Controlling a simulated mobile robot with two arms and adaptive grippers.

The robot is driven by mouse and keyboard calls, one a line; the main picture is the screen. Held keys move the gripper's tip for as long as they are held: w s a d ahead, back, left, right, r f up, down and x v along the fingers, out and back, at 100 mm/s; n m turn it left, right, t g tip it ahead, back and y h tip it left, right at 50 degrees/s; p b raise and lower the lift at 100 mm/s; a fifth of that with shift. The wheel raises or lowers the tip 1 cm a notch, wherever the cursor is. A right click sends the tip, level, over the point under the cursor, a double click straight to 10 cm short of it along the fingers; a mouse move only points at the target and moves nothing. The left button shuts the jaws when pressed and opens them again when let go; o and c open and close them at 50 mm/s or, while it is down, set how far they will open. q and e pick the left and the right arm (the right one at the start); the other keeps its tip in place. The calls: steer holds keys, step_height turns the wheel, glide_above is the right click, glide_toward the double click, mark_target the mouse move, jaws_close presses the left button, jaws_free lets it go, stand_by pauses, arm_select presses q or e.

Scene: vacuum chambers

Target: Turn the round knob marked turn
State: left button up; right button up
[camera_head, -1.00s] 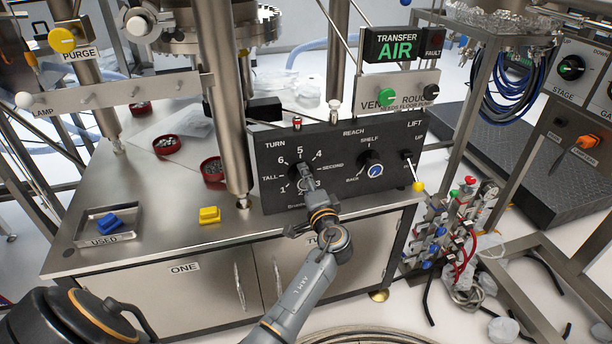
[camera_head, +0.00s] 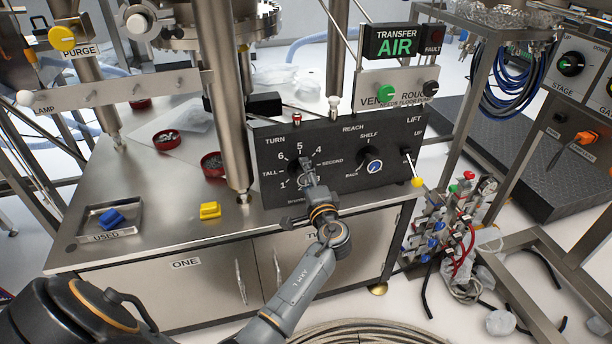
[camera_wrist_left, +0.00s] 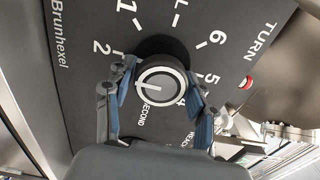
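The round knob marked TURN is on the left of a black upright panel (camera_head: 340,185), ringed by numbers and the words TALL and SECOND. My left gripper (camera_head: 308,170) reaches it from the front and hides most of it in the head view. In the left wrist view the knob (camera_wrist_left: 160,84) is black with a white-ringed face, and its white line points left, a little below the 2. The fingers of my left gripper (camera_wrist_left: 161,80) lie on opposite sides of it, blue pads against or very near its rim; contact is not clear. My right gripper is out of view.
A REACH knob (camera_head: 374,167) and a LIFT lever with a yellow tip (camera_head: 417,182) are right of TURN. A metal post (camera_head: 225,110) stands close left of the panel. A yellow block (camera_head: 210,210) and a USED tray (camera_head: 82,225) sit on the bench.

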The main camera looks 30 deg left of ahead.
arm_select(q)
steer(key=shift+o, duration=0.4)
steer(key=shift+s+d+f, duration=0.1)
steer(key=shift+s+d, duration=0.05)
steer(key=shift+d, duration=0.05)
steer(key=v, duration=1.1)
steer(key=shift+s+d, duration=0.2)
